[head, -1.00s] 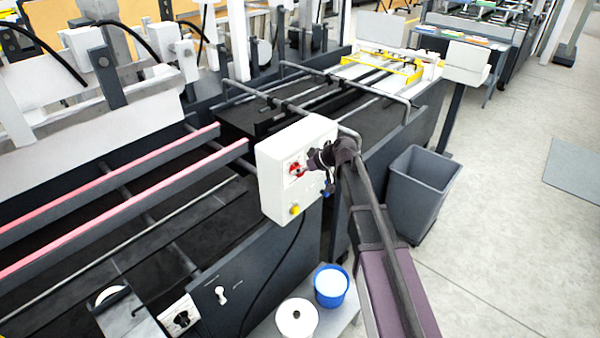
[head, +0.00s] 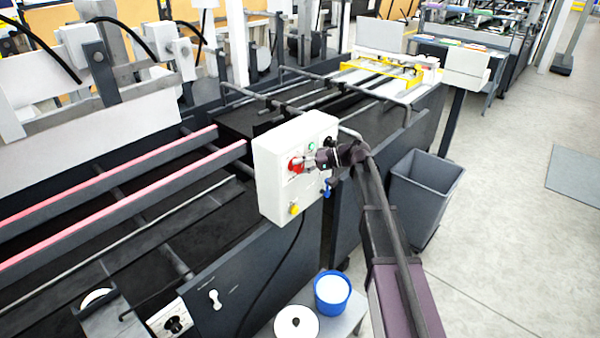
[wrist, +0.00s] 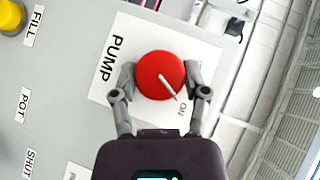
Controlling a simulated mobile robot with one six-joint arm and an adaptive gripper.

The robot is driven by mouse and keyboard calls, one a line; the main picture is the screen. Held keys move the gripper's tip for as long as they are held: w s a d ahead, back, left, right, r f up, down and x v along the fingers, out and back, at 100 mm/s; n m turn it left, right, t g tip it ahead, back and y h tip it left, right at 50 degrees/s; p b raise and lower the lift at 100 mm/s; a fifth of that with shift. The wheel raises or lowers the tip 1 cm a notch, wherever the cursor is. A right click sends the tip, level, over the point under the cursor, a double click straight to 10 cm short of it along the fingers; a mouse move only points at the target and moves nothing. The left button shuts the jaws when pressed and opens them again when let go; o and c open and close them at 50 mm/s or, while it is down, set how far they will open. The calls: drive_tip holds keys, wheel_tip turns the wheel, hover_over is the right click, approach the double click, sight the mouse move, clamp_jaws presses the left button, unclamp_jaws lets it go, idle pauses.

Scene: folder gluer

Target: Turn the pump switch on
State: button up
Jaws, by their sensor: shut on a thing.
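The pump switch is a round red knob (wrist: 158,75) with a white pointer line, on a white plate marked PUMP (wrist: 110,60). The pointer slants down and right in the wrist view, toward the ON label (wrist: 183,110). My gripper (wrist: 160,82) has one finger on each side of the knob and is shut on it. In the head view the red knob (head: 295,166) shows on the white control box (head: 270,185), with my gripper (head: 308,161) against it from the right. The OFF marking is not visible.
A yellow button (head: 294,209) is low on the box, labelled FILL (wrist: 33,25) in the wrist view. A blue tub (head: 332,292) and a white lidded pot (head: 296,323) stand below. A grey bin (head: 425,190) is at right, with open floor beyond.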

idle(0.5)
drive_tip(key=o, duration=1.2)
drive_tip(key=shift+c, duration=0.2)
drive_tip(key=shift+y, duration=0.3)
drive_tip(key=shift+r+p, duration=0.1)
drive_tip(key=shift+p, duration=0.25)
